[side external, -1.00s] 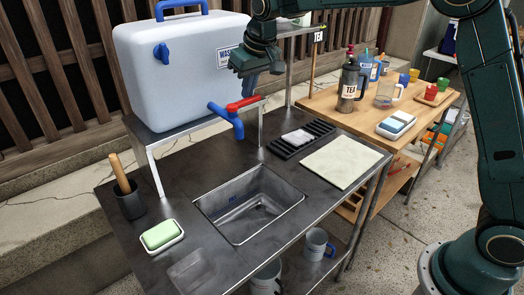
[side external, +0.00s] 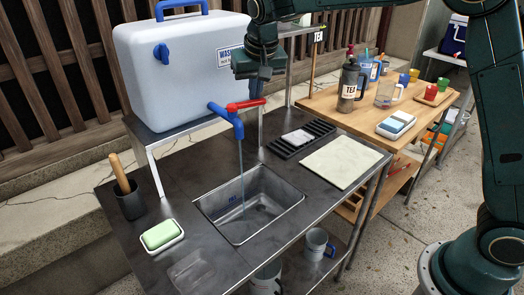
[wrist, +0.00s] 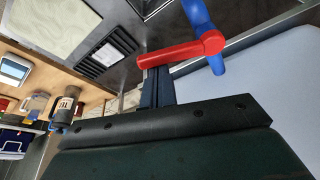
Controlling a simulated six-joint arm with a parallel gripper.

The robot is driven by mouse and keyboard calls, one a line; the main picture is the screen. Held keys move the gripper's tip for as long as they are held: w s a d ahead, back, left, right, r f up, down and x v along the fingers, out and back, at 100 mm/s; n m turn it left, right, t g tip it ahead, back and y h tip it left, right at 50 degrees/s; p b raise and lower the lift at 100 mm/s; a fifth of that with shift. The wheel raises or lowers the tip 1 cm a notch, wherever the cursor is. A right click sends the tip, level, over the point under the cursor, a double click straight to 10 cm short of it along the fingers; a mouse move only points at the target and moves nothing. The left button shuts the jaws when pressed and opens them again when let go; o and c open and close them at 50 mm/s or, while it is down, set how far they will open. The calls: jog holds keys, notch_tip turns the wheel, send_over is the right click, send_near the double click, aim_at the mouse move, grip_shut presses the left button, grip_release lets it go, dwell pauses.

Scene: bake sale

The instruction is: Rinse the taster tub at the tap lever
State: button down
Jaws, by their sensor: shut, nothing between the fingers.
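The red tap lever (side external: 244,104) sits on top of the blue tap (side external: 228,119) of the white water container. Water runs from the spout down into the sink (side external: 250,203). My gripper (side external: 255,93) is shut and empty, with its fingertips at the free end of the lever. In the wrist view the shut fingers (wrist: 157,84) are right beside the red lever (wrist: 182,53), seemingly touching it. A clear, empty-looking tub (side external: 192,271), likely the taster tub, rests on the counter in front of the sink's left corner, away from the water stream.
A green sponge on a white dish (side external: 162,235) and a brush in a dark holder (side external: 129,201) stand left of the sink. A black rack (side external: 301,138) and a pale mat (side external: 340,162) lie to the right. The wooden table (side external: 375,112) behind holds tea things.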

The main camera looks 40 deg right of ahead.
jog(key=shift+w, duration=0.1)
dwell(0.4)
jog(key=shift+w+a, duration=0.15)
jog(key=shift+w, duration=0.45)
jog(key=shift+w, duration=0.25)
notch_tip(320, 180, up, 9)
jog(key=shift+w+r, duration=0.15)
dwell(1.0)
